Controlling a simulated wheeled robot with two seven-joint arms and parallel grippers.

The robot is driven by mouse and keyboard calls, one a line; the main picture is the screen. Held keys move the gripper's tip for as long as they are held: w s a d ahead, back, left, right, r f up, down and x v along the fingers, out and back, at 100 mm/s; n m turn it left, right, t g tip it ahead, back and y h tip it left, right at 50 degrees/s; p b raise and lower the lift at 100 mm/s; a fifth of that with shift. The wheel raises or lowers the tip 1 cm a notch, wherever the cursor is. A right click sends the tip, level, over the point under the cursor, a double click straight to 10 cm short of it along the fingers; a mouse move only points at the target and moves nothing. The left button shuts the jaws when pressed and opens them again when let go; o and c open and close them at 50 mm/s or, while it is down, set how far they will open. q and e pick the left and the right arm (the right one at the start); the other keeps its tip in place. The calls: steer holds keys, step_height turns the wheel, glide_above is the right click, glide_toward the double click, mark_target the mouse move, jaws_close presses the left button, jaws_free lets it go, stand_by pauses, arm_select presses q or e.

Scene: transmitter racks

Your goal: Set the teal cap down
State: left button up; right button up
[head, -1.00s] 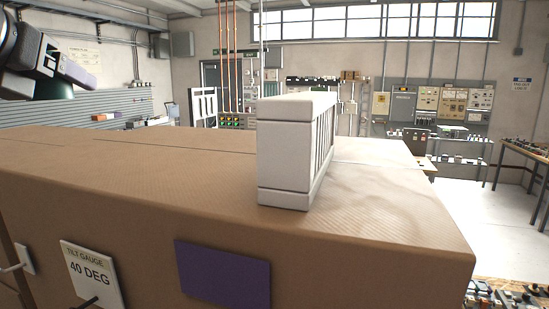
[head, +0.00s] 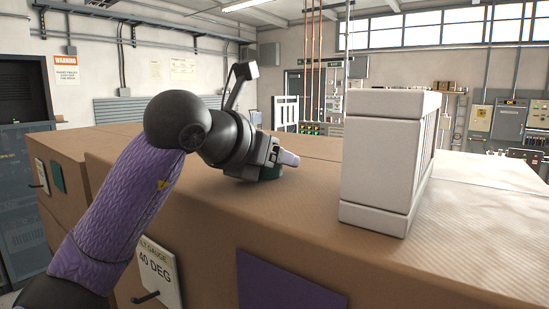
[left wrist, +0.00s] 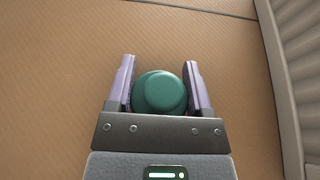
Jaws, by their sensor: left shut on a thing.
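The teal cap (left wrist: 160,92) is round and sits between the two pale purple fingers of my left gripper (left wrist: 160,86) in the left wrist view. The gripper is shut on it. In the head view my left gripper (head: 285,162) is low over the brown cabinet top (head: 310,215), left of the white slatted block. Only a small part of the teal cap (head: 271,172) shows there, under the fingers. I cannot tell whether it touches the top. My right gripper is not in view.
The white slatted block (head: 385,160) stands upright on the top, right of the gripper; its ribbed side (left wrist: 290,80) edges the left wrist view. A tilt gauge plate (head: 158,270) and a purple panel (head: 285,285) are on the cabinet front. The top around the gripper is clear.

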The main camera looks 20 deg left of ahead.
arm_select(q)
steer(key=shift+f, duration=0.15)
steer(key=o, duration=1.2)
steer(key=shift+r, duration=0.2)
steer(key=b+v, duration=0.2)
steer(key=v, duration=0.9)
steer(key=shift+s+a+r, duration=0.15)
steer(key=shift+s+r, duration=0.05)
steer(key=shift+s, duration=0.3)
